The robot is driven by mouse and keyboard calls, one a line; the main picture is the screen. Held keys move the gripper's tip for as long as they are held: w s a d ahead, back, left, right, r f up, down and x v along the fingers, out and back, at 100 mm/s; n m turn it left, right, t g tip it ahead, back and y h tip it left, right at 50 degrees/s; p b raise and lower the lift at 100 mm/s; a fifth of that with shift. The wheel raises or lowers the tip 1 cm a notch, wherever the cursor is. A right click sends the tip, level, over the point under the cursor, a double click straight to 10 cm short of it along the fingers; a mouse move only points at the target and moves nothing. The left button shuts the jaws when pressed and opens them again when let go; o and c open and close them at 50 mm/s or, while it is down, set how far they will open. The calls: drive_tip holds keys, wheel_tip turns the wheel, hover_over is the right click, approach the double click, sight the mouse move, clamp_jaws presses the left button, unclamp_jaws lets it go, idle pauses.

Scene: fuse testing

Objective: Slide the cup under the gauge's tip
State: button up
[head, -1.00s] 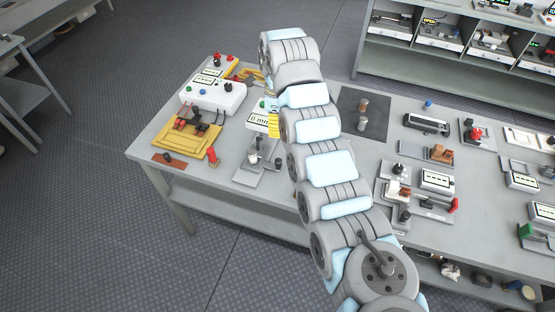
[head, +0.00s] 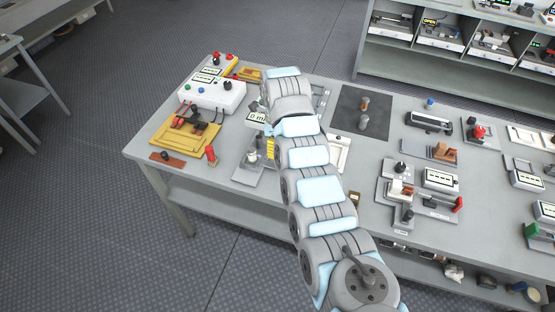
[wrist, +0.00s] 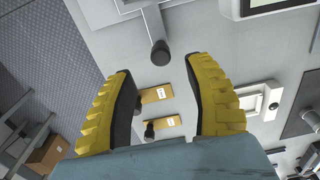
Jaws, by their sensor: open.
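The gauge (head: 257,117) with a lit "mm" display stands at the left half of the bench in the head view, partly behind my arm. Its grey foot (head: 247,177) lies in front. A small pale piece with a dark top (head: 252,157) stands on that foot; I cannot tell whether it is the cup. My gripper (wrist: 161,68) is open and empty in the wrist view. A grey rod with a dark round end (wrist: 160,53) shows just beyond its fingertips. In the head view only a yellow bit of my gripper (head: 271,148) shows, beside the gauge.
Yellow labelled blocks (wrist: 157,95) with dark knobs show between my fingers, and a white square frame (wrist: 262,100) is to their right. A yellow fixture (head: 187,137), a red-capped piece (head: 211,156) and a white box (head: 212,94) stand left of the gauge. Other test stations fill the right.

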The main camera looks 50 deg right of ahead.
drive_tip(key=shift+f, duration=3.05)
clamp_jaws()
